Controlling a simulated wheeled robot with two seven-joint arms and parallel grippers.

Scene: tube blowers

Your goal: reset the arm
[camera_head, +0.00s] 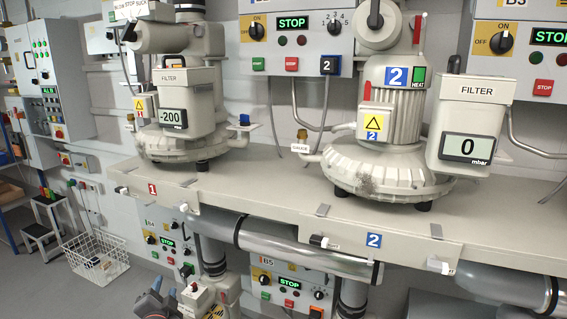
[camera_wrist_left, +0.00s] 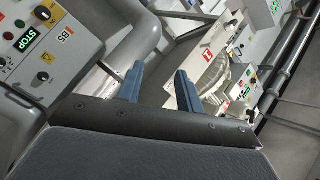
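My left gripper (camera_head: 171,278) is low in the head view, below the front edge of the bench and in front of the lower control panels. In the left wrist view its two blue-grey fingers (camera_wrist_left: 159,74) stand apart with nothing between them. Most of the left arm is outside the head view or cut off by its bottom edge. My right gripper shows in neither view.
Blower 1 (camera_head: 190,145) and blower 2 (camera_head: 385,170) stand on the beige bench (camera_head: 270,185). Grey pipes (camera_head: 300,252) run beneath its front edge. Panel B5 (camera_head: 290,280) is below. A wire basket (camera_head: 97,258) and step stool (camera_head: 45,225) stand at left.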

